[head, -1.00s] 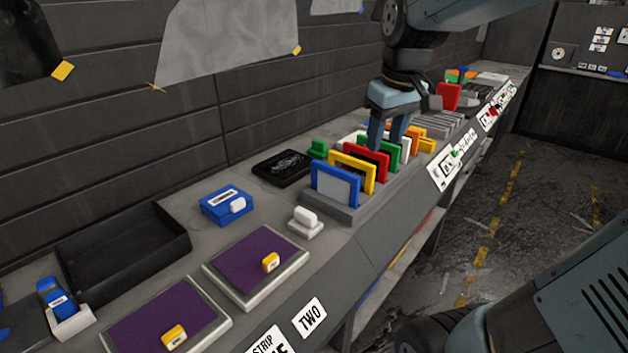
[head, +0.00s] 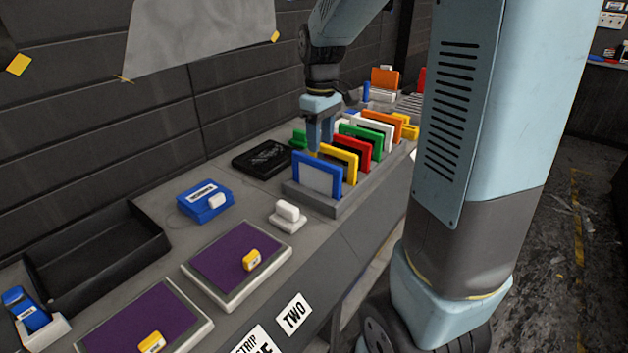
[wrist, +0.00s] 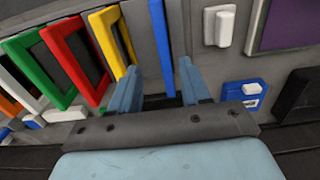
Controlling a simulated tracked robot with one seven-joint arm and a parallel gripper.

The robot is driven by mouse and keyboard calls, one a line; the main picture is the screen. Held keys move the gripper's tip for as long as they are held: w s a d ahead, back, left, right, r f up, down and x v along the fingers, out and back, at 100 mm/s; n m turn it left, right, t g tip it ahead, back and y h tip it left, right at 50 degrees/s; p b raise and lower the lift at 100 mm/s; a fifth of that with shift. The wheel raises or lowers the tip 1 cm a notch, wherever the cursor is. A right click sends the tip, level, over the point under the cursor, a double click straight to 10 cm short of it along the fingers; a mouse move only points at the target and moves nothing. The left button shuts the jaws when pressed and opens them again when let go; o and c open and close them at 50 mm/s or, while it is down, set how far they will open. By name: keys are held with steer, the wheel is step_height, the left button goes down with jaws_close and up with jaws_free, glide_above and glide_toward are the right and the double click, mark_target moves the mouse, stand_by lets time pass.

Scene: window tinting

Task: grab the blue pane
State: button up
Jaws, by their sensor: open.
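The blue pane (head: 317,178) stands upright at the near end of a grey rack (head: 317,201), with a pale face inside a blue frame. My gripper (head: 320,149) is open and empty, pointing down at the blue pane's top edge. In the wrist view the blue pane (wrist: 161,45) shows nearly edge-on, between the two fingers of my gripper (wrist: 160,72) in the picture, with gaps on both sides. How far the fingertips reach below its top edge is unclear.
A yellow pane (head: 340,152) stands just behind the blue one, then red (head: 361,146), green (head: 374,136) and more panes. A white block (head: 287,213) and purple mat (head: 232,262) lie nearer. A black case (head: 261,158) lies left of the rack.

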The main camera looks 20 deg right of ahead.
mark_target(316, 160)
step_height(316, 160, down, 4)
steer(key=shift+r, duration=0.25)
steer(key=shift+w+a+f, duration=0.1)
steer(key=shift+a+f, duration=0.05)
steer(key=shift+f, duration=0.7)
steer(key=shift+a+f, duration=0.2)
steer(key=shift+f, duration=0.7)
steer(key=shift+w+a+f, duration=0.1)
steer(key=shift+a+f, duration=0.05)
steer(key=shift+f, duration=0.7)
jaws_close()
